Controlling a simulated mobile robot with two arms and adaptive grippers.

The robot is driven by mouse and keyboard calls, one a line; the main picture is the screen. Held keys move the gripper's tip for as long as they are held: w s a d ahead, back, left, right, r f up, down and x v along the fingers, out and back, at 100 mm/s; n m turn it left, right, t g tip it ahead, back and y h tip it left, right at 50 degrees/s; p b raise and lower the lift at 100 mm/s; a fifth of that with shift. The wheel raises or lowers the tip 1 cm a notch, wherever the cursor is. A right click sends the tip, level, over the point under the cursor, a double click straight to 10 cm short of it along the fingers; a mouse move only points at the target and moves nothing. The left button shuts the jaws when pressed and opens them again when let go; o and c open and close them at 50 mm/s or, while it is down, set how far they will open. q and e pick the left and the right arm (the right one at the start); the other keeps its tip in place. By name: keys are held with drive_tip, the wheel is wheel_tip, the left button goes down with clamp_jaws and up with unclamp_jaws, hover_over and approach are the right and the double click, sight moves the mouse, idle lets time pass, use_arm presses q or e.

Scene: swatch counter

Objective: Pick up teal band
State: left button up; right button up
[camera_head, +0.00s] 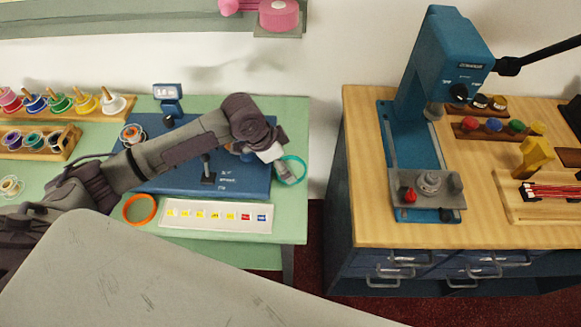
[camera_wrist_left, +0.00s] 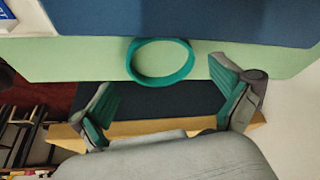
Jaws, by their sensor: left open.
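The teal band (camera_head: 303,164) is a thin ring at the right edge of the green counter, just right of the blue mat. In the left wrist view the teal band (camera_wrist_left: 160,80) lies on the green surface by its edge, beyond and between the fingertips. My left gripper (camera_head: 282,170) is over it and hides part of the ring in the head view. In the left wrist view my left gripper (camera_wrist_left: 163,77) is open, with nothing between its fingers. Whether a finger touches the band I cannot tell. My right gripper is not in view.
An orange band (camera_head: 140,222) lies left of a white label strip (camera_head: 180,224). A blue mat (camera_head: 245,185) lies under my left arm. Spool racks (camera_head: 60,146) stand at the left. A wooden bench (camera_head: 362,150) with a blue press (camera_head: 440,60) stands right, across a gap.

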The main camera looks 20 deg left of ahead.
use_arm(q)
drive_tip(key=x, duration=0.2)
drive_tip(key=shift+w+f, duration=0.1)
drive_tip(key=shift+f, duration=0.15)
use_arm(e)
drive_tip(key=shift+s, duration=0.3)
use_arm(q)
drive_tip(key=c, duration=0.5)
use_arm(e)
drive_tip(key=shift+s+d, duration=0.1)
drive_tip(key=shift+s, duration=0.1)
use_arm(q)
drive_tip(key=shift+c, duration=0.2)
drive_tip(key=shift+r, duration=0.1)
